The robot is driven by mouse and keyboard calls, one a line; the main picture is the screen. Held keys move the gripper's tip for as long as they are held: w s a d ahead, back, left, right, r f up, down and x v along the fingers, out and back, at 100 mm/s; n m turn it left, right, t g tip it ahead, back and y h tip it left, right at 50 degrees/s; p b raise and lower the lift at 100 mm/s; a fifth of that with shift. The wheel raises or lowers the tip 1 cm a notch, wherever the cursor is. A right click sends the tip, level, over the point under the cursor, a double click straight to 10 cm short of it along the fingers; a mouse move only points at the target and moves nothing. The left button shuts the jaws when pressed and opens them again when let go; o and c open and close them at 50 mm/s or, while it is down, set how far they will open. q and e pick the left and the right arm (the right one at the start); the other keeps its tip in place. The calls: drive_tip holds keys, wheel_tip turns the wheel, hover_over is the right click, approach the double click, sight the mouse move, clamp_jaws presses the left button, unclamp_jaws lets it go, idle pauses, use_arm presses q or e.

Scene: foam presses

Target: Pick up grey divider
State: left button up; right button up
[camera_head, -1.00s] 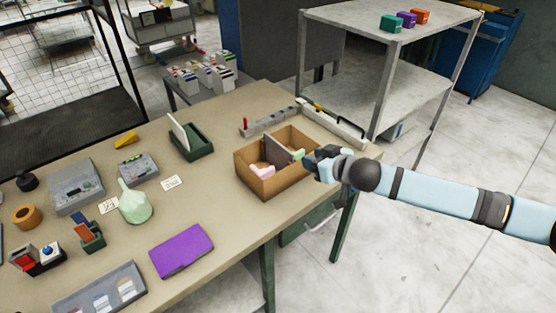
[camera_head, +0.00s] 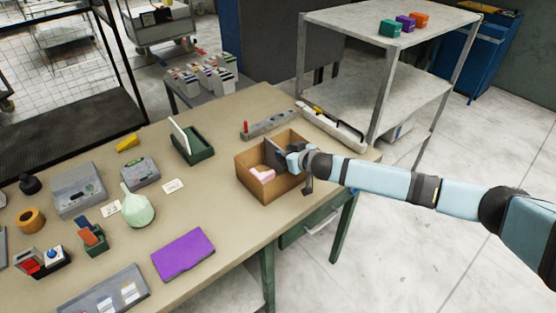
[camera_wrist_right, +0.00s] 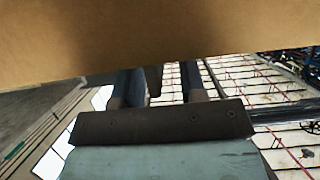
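The grey divider (camera_head: 271,155) stands upright inside a brown open box (camera_head: 262,188) on the table. A pink piece (camera_head: 262,175) lies in the box beside it. My right gripper (camera_head: 284,156) reaches over the box's right side, next to the divider and partly hiding it. In the right wrist view, its two fingers (camera_wrist_right: 160,82) are apart, and a brown wall fills the top of the picture. A dark narrow shape shows between the fingers; I cannot tell whether it is the divider. My left gripper is not in view.
A grey strip with a red peg (camera_head: 268,124) and a long white tray (camera_head: 333,128) lie behind the box. A green holder (camera_head: 193,148) stands to the left, a purple case (camera_head: 183,254) in front. A grey shelf (camera_head: 402,88) stands behind the table's right end.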

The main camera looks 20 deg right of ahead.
drive_tip(key=shift+w, duration=0.2)
clamp_jaws()
